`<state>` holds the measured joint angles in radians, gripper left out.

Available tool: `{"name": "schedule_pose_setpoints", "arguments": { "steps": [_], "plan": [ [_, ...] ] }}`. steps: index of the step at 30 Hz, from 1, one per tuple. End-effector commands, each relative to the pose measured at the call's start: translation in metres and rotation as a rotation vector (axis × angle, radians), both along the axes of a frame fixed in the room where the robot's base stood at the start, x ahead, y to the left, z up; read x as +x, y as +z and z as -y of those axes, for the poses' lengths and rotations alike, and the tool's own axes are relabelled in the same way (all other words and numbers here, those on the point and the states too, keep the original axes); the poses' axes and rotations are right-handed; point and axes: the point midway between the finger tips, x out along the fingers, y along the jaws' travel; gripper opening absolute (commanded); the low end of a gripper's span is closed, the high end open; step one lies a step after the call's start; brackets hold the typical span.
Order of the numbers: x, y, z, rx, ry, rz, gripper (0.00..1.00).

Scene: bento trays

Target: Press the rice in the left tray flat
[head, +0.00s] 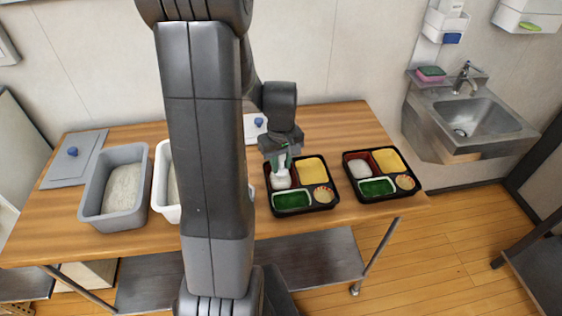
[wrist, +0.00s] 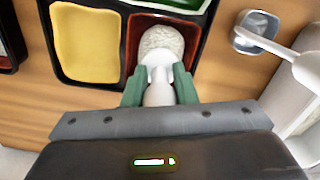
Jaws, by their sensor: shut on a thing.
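The left tray (head: 316,208) is black, with a yellow block, a green section, a tan cup and a red compartment. White rice (wrist: 162,40) lies in the red compartment in the wrist view. My gripper (wrist: 158,92) is shut on a white tool (wrist: 159,95), which has a narrow handle and a wider head. The tool points at the rice and overlaps its near edge; I cannot tell whether it touches. In the head view my gripper (head: 281,160) is over the back left of the left tray, and the tool hides much of the rice.
A second tray (head: 392,197) with similar food stands to the right. In the wrist view a white-handled scoop (wrist: 275,45) lies at the right. My arm hides mid-table.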

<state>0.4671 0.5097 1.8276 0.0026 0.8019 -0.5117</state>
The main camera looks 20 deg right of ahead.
Motion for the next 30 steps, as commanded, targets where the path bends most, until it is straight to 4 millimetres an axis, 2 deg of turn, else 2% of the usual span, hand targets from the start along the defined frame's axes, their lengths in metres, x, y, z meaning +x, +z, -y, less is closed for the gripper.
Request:
{"name": "schedule_pose_setpoints", "arguments": {
  "steps": [30],
  "plan": [
    [0.0,-0.021,0.0,0.0,0.0,0.0,0.0]
  ]
}}
